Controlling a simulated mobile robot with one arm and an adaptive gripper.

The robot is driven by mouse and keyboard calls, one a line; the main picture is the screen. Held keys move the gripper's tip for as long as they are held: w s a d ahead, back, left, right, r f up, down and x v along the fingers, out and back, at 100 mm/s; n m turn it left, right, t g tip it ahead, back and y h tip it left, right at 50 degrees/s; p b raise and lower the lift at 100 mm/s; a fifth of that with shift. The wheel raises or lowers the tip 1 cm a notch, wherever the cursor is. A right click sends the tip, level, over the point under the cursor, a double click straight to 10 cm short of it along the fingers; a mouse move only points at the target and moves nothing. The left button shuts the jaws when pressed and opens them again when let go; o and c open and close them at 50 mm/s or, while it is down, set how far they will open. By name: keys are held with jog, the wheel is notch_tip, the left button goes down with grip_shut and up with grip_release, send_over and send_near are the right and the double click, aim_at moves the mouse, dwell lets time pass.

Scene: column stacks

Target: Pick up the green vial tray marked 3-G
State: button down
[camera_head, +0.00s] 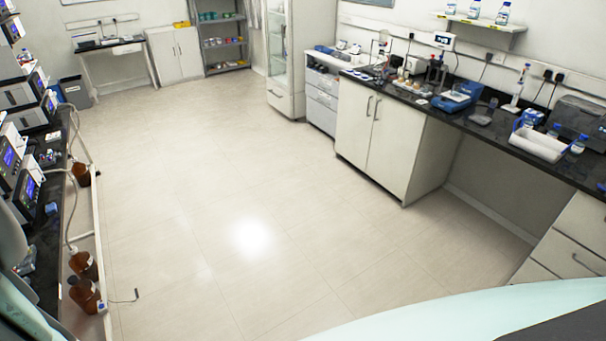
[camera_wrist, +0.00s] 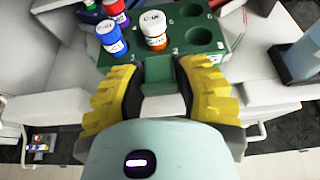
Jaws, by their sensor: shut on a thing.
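The green vial tray (camera_wrist: 187,68) is at the top middle of the wrist view, with its near tab between my yellow-padded fingers. My gripper (camera_wrist: 158,86) is shut on that tab. Small printed marks show on the tray, but I cannot read 3-G. The tray's far edge is cut off. Neither tray nor gripper shows in the head view.
A blue-grey object (camera_wrist: 296,42) stands right of the tray in the wrist view. In the head view, instruments and brown bottles (camera_head: 84,295) line the left side. A dark-topped bench (camera_head: 470,112) with lab equipment runs along the right. The floor (camera_head: 220,190) between is clear.

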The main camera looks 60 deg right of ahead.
jog(key=shift+w+r, duration=0.2)
jog(key=shift+r, duration=0.45)
jog(key=shift+d+r, duration=0.2)
jog(key=s+d+b, duration=0.2)
jog(key=d+b, duration=0.2)
jog(key=d, duration=0.3)
jog(key=s+d+r+b, duration=0.1)
jog(key=s+d+b, duration=0.2)
jog(key=d, duration=0.5)
jog(key=shift+s+r+b, duration=0.2)
jog(key=shift+r+b, duration=0.05)
jog(key=shift+b, duration=0.25)
